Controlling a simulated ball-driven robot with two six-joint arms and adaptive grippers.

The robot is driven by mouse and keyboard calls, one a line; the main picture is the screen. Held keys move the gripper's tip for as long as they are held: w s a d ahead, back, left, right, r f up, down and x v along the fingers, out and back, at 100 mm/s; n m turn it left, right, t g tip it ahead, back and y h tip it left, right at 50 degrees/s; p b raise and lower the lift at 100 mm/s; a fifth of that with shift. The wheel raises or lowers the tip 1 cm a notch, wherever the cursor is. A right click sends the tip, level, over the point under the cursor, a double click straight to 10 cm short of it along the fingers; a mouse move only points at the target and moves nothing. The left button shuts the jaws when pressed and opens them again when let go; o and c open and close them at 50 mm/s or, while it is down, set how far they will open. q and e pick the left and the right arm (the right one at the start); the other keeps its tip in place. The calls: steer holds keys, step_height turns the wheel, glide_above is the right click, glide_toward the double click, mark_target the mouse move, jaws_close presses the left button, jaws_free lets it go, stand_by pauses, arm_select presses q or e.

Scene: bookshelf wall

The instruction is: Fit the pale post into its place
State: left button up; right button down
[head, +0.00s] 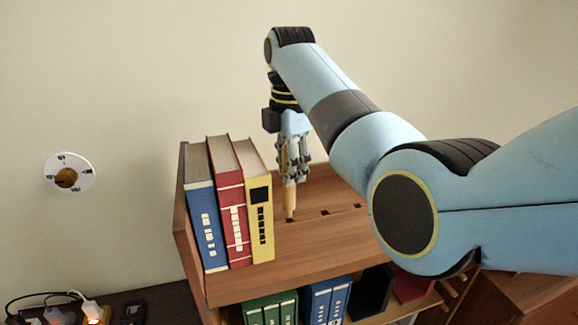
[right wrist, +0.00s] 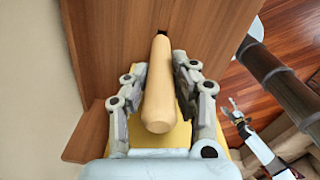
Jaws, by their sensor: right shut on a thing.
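The pale post (head: 290,195) is a light wooden peg, held nearly upright. My right gripper (head: 293,160) is shut on it, with a finger on each side in the right wrist view (right wrist: 160,68). There the post (right wrist: 159,90) shows its rounded near end. Its lower tip is at a dark square hole (head: 290,221) in the brown wooden shelf top (head: 320,238). I cannot tell whether the tip is inside the hole. What looks like my left gripper (right wrist: 234,110) shows small at the right of the right wrist view; its jaw state is unclear.
Blue (head: 207,228), red (head: 229,205) and yellow (head: 259,210) books stand just left of the post. Two more dark holes (head: 325,212) lie to its right.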

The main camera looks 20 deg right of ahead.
steer(key=shift+f, duration=1.8)
stand_by(4.7)
steer(key=c, duration=1)
jaws_free()
step_height(320, 180, up, 8)
steer(key=shift+f, duration=0.25)
